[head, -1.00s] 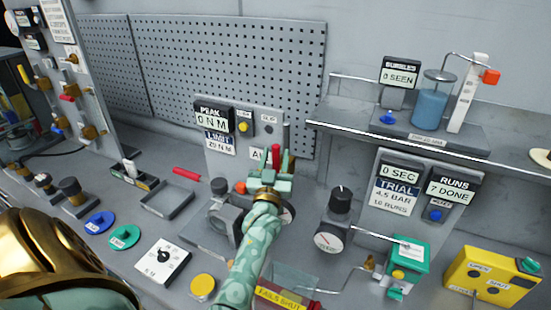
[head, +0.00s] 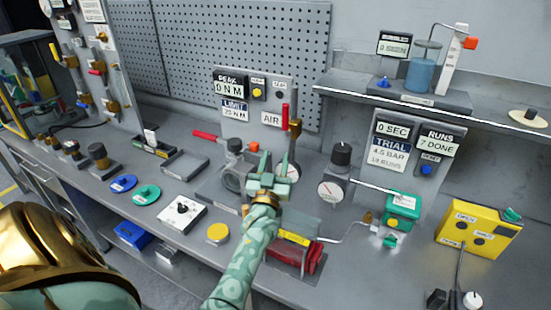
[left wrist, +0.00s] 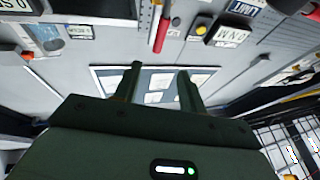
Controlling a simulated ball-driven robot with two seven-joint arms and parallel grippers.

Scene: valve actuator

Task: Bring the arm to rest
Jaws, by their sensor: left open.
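My left arm (head: 240,268), patterned in pale green, reaches up from the bottom of the head view. Its left gripper (head: 273,165) is open, with nothing seen between its fingers. It appears in front of the valve rig and hides part of it. In the left wrist view the two dark fingers (left wrist: 158,75) stand apart, with a framed panel of pale sheets (left wrist: 155,95) beyond them. My right gripper is not seen.
A grey valve body (head: 235,178) and a dial gauge (head: 331,191) flank the gripper. A red tray (head: 300,260) lies below right. A yellow box (head: 478,229) stands at right. A shelf (head: 350,88) juts out at upper right.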

